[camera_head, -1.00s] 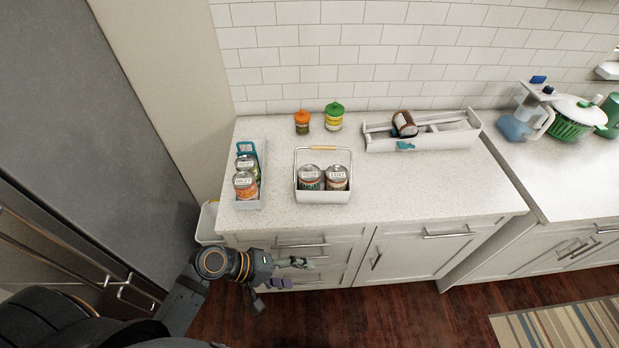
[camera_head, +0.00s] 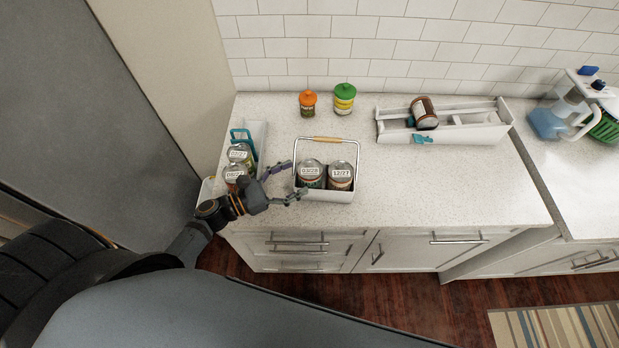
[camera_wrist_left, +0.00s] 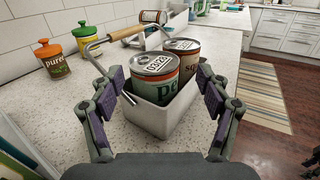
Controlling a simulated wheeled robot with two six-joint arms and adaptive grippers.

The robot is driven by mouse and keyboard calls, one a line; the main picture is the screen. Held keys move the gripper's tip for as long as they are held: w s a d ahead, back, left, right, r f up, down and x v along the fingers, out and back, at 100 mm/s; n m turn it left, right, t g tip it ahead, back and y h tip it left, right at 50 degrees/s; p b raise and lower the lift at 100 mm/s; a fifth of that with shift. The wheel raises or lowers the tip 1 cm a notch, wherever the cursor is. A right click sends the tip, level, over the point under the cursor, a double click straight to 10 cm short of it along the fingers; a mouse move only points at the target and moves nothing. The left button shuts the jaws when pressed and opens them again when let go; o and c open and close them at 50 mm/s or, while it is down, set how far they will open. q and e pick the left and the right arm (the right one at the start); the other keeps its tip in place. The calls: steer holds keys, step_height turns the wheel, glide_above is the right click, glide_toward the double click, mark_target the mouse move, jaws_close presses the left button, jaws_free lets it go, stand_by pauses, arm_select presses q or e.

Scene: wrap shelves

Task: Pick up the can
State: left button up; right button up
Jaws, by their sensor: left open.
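A white caddy (camera_head: 325,195) with a wooden-grip handle stands on the counter and holds two cans side by side. The left can (camera_head: 311,174) has a green and red label and is nearest my gripper in the left wrist view (camera_wrist_left: 158,82). The right can (camera_head: 341,176) is behind it there (camera_wrist_left: 181,58). My left gripper (camera_head: 291,182) is open and empty at the caddy's left side; in the left wrist view (camera_wrist_left: 164,98) its fingers are spread to either side of the caddy. More cans (camera_head: 239,154) stand in a tray at the left.
Orange-lidded (camera_head: 307,104) and green-lidded (camera_head: 344,99) jars stand at the back. A long white tray (camera_head: 470,129) with a tilted can (camera_head: 424,112) lies to the right. A blue pitcher (camera_head: 547,122) stands farther right. The counter's right front is clear.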

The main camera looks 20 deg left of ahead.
mark_target(310, 168)
arm_select(q)
steer(key=w, duration=0.1)
steer(key=w+d, duration=0.1)
steer(key=shift+w+f+b, duration=0.3)
steer(key=shift+f+b, duration=0.05)
steer(key=shift+f, duration=0.05)
steer(key=x, duration=0.2)
steer(key=shift+w+d, duration=0.25)
steer(key=shift+d, duration=0.05)
steer(key=shift+w+d+r, duration=0.1)
steer(key=shift+w+d, duration=0.05)
steer(key=shift+d, duration=0.1)
steer(key=shift+c, duration=3)
steer(key=c, duration=0.7)
steer(key=shift+o, duration=0.2)
arm_select(e)
steer(key=shift+t, duration=0.3)
steer(key=w, duration=0.4)
steer(key=shift+w+a+f, duration=0.15)
steer(key=shift+w+a, duration=0.1)
steer(key=shift+w, duration=0.1)
arm_select(q)
steer(key=shift+r, duration=0.1)
